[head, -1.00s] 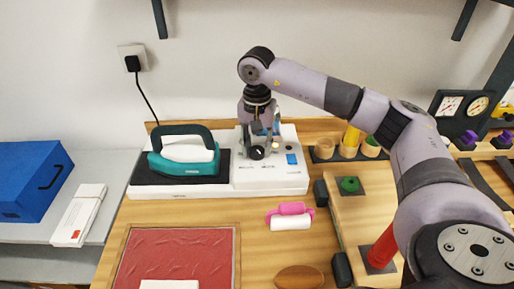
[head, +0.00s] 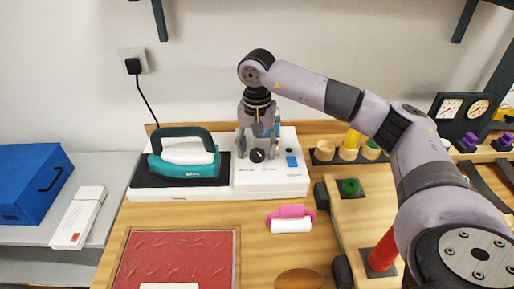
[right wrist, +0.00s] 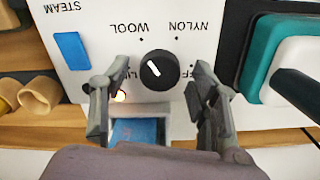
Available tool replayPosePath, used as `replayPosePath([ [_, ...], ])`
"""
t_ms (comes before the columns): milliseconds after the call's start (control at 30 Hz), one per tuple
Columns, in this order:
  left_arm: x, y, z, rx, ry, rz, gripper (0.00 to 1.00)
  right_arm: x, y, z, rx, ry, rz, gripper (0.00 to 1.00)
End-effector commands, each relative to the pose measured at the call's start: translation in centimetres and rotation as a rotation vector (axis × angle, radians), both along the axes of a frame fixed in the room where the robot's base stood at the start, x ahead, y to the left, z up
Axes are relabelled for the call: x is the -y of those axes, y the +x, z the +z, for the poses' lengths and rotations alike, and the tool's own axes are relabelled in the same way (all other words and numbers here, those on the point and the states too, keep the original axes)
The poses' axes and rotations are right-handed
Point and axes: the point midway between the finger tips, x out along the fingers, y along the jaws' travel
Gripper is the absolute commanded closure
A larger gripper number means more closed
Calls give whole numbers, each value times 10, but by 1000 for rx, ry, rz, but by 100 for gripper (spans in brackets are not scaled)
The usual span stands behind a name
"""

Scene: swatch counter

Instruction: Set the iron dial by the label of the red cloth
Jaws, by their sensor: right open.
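The iron's base station (head: 285,182) has a black dial (head: 257,155) on its white panel. In the right wrist view the dial (right wrist: 158,70) shows a white pointer mark slanting toward upper left, on the WOOL side. NYLON, WOOL and a partly hidden label starting "LI" surround it, upside down. My right gripper (head: 257,148) is over the panel; in its wrist view the open fingers (right wrist: 158,100) stand either side of the dial's near edge, apparently not gripping it. The red cloth (head: 175,258) lies at the front; its white label (head: 170,286) is cut off, text unreadable. My left gripper is out of view.
The teal iron (head: 185,155) rests on its black pad left of the dial. A blue button (head: 291,161) marked STEAM is on the right. A pink lint roller (head: 290,218) lies in front; wooden cups stand to the right.

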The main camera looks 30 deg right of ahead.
Motion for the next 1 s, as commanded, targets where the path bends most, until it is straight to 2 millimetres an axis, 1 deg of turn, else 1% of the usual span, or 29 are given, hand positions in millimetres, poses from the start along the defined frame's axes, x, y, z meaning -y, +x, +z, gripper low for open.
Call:
replayPosePath([
  [167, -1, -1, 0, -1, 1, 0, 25, 0, 0, 0, -1, -1, 0, 45],
  [267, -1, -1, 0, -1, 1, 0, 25, 0, 0, 6, 1, -1, 0, 45],
  [367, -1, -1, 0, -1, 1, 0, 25, 0, 1, 20, 2, 1, 0, 45],
  [700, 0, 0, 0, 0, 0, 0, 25, 0, 1, 92, 4, 1, 1, 45],
  [833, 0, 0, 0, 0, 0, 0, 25, 0, 1, 109, 2, -1, 0, 45],
  [1000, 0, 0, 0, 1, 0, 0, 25, 0, 0, 119, 0, 0, 0, 45],
])
